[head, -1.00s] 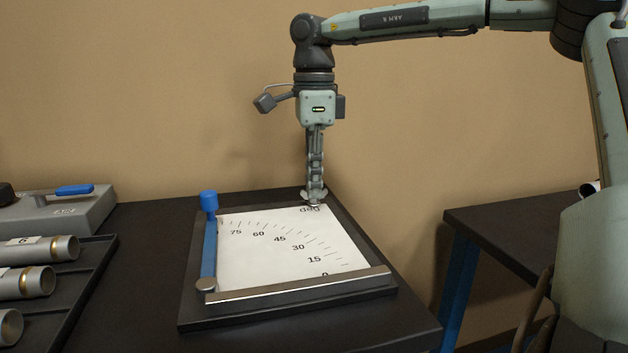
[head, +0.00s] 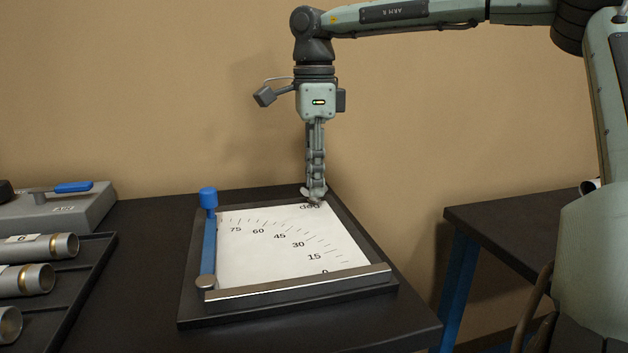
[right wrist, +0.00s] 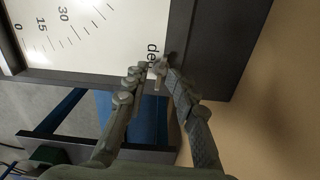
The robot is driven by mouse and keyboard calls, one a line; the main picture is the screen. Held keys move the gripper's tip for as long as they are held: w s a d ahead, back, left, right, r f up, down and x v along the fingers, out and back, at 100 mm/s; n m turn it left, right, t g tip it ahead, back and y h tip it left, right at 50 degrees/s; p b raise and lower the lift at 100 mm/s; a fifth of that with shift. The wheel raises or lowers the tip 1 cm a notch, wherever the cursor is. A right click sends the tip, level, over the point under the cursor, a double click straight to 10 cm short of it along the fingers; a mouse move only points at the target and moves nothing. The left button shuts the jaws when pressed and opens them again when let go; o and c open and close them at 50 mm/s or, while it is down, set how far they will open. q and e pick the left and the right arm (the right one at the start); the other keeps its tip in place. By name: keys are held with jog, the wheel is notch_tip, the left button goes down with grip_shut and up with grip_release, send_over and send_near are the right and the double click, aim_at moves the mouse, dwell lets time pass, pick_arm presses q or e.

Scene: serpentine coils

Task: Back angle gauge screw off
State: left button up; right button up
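The angle gauge (head: 388,284) lies on the dark table, a dark-framed board with a white degree scale (head: 262,262). Its blue swing arm (head: 209,246) stands along the left side, with a blue knob at the far end and a round grey pivot at the near corner. My right gripper (head: 314,194) points straight down at the gauge's back right corner, by the "deg" print. In the right wrist view its fingertips (right wrist: 156,70) are close together around a small grey piece, perhaps the screw; whether they grip it is unclear. My left gripper is not in view.
A dark rack (head: 88,285) with several metal cylinders stands at the left. Behind it is a grey box with a blue handle (head: 73,188). A second dark table (head: 520,225) with blue legs stands right, across a gap. A wall is close behind.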

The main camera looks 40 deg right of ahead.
notch_tip(320, 180, up, 11)
dwell(0.3)
jog(key=shift+a, duration=0.1)
dwell(0.4)
